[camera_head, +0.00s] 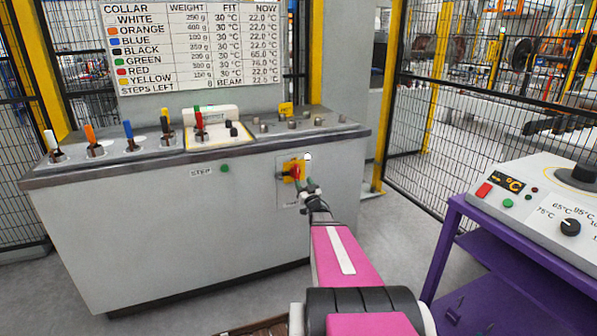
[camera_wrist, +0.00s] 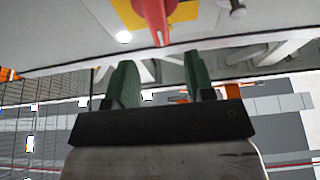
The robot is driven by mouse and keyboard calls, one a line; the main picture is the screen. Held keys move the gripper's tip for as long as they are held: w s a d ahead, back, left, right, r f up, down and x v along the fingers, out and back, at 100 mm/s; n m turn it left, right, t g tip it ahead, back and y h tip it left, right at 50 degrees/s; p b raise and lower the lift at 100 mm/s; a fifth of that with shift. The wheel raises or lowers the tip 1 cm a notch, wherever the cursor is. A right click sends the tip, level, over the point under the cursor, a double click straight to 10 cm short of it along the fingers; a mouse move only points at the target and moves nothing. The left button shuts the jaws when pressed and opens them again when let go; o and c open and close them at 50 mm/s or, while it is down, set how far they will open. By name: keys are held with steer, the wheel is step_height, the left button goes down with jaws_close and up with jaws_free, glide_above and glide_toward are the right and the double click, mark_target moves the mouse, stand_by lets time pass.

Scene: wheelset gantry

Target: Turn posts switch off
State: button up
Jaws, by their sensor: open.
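The posts switch is a red handle (camera_head: 296,172) on a yellow plate (camera_head: 285,167), set on a panel on the front of the grey cabinet. In the wrist view the red handle (camera_wrist: 155,18) points toward my gripper, with the yellow plate (camera_wrist: 190,20) behind it. My gripper (camera_head: 311,187) is just right of and below the switch. Its two green fingers (camera_wrist: 160,65) are apart and empty. The handle's tip lies between them sideways but appears beyond the fingertips; contact cannot be told. The panel's lower label is partly hidden.
A white lamp (camera_head: 307,156) glows beside the switch. A green STEP button (camera_head: 225,168) sits to the left. Coloured collars stand on the cabinet top (camera_head: 350,131) below a chart (camera_head: 205,50). A purple cart (camera_head: 462,215) with a heater stands right; fencing surrounds.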

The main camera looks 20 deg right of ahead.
mark_target(298, 171)
steer(key=x, duration=0.8)
steer(key=shift+w+r, duration=0.1)
steer(key=shift+w, duration=0.2)
jaws_close()
